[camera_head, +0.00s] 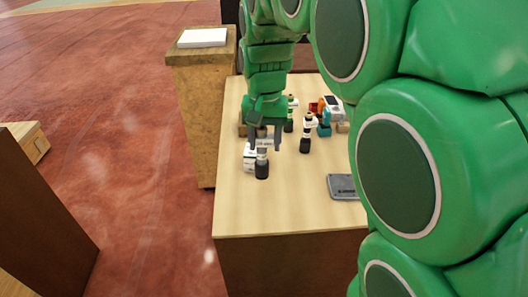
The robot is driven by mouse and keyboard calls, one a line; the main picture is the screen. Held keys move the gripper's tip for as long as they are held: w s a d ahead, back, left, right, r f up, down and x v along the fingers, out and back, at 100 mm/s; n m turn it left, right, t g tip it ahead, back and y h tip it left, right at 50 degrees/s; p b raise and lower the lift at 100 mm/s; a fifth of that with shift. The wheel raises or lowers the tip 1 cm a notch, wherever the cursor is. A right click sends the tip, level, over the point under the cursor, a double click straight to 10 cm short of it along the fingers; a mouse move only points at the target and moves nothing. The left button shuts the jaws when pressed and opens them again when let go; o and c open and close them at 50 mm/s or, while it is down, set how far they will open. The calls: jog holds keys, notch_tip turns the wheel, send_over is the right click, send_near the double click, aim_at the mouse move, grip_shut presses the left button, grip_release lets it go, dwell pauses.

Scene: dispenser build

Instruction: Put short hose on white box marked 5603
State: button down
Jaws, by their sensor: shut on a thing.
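My gripper (265,146) points down over the left part of the pale table, with its two grey fingers apart around a small thing that is hard to make out. I cannot tell whether this is the short hose. Just in front of and below the fingers stands an upright piece (262,168) with a black base and a pale top. A small white box (249,157) with dark print is beside it on the left, partly hidden. The print is too small to read, so I cannot tell if it says 5603.
The table (290,210) is clear at its front left. Similar black-and-white pieces (305,138) and red, white and teal items (326,112) stand right of my gripper. A grey plate (343,187) lies at right. A wooden stand (190,75) bears a white slab (203,38).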

jog(key=shift+n, duration=0.7)
jog(key=r, duration=1)
jog(key=shift+w+d+r, duration=0.2)
jog(key=shift+d+r, duration=0.1)
jog(key=shift+d, duration=0.05)
jog(key=shift+w+r, duration=0.1)
jog(key=w+a+f, duration=0.2)
jog(key=w+f, duration=1.1)
jog(key=shift+w+a, duration=0.2)
jog(key=shift+a, duration=0.15)
jog(key=shift+c, duration=2.4)
grip_release()
